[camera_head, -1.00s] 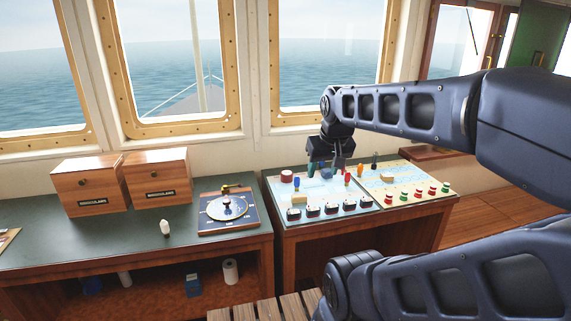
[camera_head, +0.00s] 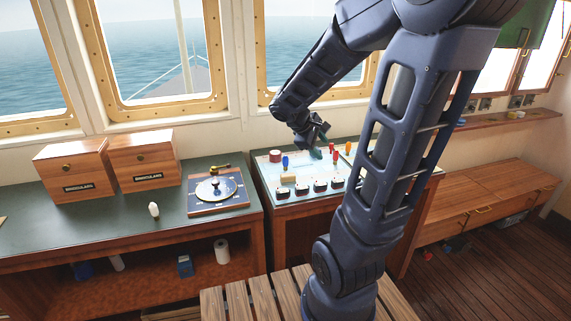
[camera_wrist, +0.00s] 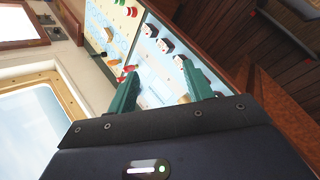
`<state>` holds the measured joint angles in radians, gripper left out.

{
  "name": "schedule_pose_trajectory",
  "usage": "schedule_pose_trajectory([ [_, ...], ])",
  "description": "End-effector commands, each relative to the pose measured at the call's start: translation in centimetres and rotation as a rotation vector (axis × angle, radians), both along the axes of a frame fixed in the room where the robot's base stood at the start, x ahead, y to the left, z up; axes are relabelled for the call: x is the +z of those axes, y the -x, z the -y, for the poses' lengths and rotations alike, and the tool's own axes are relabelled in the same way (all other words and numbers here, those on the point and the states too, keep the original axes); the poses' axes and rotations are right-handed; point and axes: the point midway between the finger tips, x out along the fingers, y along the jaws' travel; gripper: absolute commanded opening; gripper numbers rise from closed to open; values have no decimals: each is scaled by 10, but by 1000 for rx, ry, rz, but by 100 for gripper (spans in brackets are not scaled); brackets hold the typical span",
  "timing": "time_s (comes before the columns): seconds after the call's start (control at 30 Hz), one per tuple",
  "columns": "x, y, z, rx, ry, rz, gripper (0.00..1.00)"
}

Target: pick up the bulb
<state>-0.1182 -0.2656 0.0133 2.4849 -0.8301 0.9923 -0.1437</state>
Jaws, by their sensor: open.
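The bulb (camera_head: 154,210) is small and white and stands on the dark green top of the left counter, in front of the binocular boxes. It does not show in the wrist view. My gripper (camera_head: 322,151) is above the control console, well to the right of the bulb. In the wrist view its two green fingers (camera_wrist: 163,90) are apart with nothing held between them, and the console panel lies beyond them.
Two wooden binocular boxes (camera_head: 76,170) stand behind the bulb. A dial plate (camera_head: 217,206) lies to its right. The console (camera_head: 297,167) carries several knobs and levers. The counter around the bulb is clear. A lower shelf holds a white roll (camera_head: 221,251).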

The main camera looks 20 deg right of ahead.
Motion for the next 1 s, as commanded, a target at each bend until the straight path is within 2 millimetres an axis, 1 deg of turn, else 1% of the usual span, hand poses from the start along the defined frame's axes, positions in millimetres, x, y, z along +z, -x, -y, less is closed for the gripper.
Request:
schedule_pose_trajectory([
  [0.03,-7,-11,1,48,48,-35,51],
  [0.23,-26,-55,3,254,241,-155,51],
  [0.47,-54,-109,-9,508,451,-285,51],
  [0.67,-88,-154,-31,745,621,-386,51],
  [0.8,-116,-182,-53,913,730,-449,51],
  [0.9,-135,-197,-68,1018,795,-481,51],
  [1.0,-150,-207,-80,1098,844,-504,51],
])
